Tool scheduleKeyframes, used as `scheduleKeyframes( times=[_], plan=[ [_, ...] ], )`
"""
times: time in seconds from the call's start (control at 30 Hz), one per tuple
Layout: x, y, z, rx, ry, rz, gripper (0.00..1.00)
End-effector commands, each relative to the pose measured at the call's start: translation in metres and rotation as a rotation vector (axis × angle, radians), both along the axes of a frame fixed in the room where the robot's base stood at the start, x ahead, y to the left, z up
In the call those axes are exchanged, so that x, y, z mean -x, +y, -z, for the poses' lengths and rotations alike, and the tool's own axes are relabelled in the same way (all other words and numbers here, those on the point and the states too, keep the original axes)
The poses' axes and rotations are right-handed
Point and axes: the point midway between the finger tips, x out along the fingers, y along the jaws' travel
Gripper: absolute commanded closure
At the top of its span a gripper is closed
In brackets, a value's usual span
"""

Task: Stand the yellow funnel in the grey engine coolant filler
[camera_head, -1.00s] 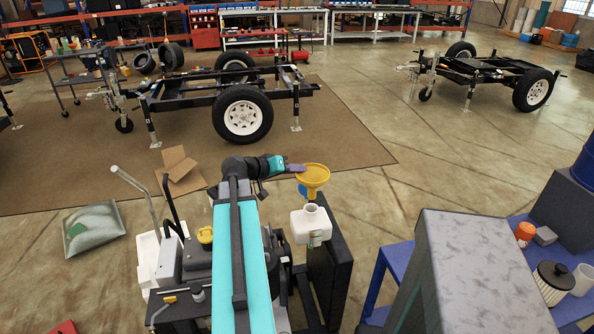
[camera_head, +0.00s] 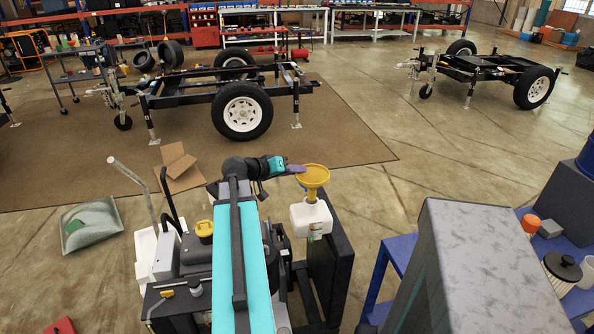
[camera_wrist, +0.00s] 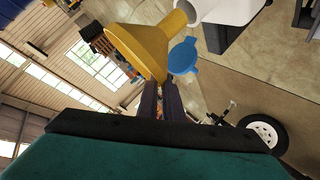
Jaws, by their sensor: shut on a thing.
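The yellow funnel (camera_head: 313,175) is upright, wide mouth up, above the white tank (camera_head: 311,218). My gripper (camera_head: 295,169) is shut on the funnel's rim from the left. The funnel's narrow end is down at the tank's filler neck, which it hides in the head view; I cannot tell how far it is inside. In the wrist view the funnel (camera_wrist: 142,45) is at my gripper's fingertips (camera_wrist: 161,88), its narrow end against a pale neck (camera_wrist: 187,12) by the white tank (camera_wrist: 228,10). A blue cap (camera_wrist: 184,56) shows beside the funnel. I see no clearly grey filler.
A dark upright panel (camera_head: 332,255) stands right beside the tank. A grey block (camera_head: 470,265) and a blue bench (camera_head: 398,262) are further right. A yellow cap (camera_head: 204,229) sits on the machine at left. Open floor lies behind the tank.

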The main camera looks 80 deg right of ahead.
Motion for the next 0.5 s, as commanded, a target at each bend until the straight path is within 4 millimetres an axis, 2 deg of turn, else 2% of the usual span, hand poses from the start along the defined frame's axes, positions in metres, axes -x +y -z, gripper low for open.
scheduleKeyframes(
  times=[0.5],
  plan=[
    [0.000, 0.000, 0.022, 0.000, 0.000, 0.000, 1.00]
  ],
)
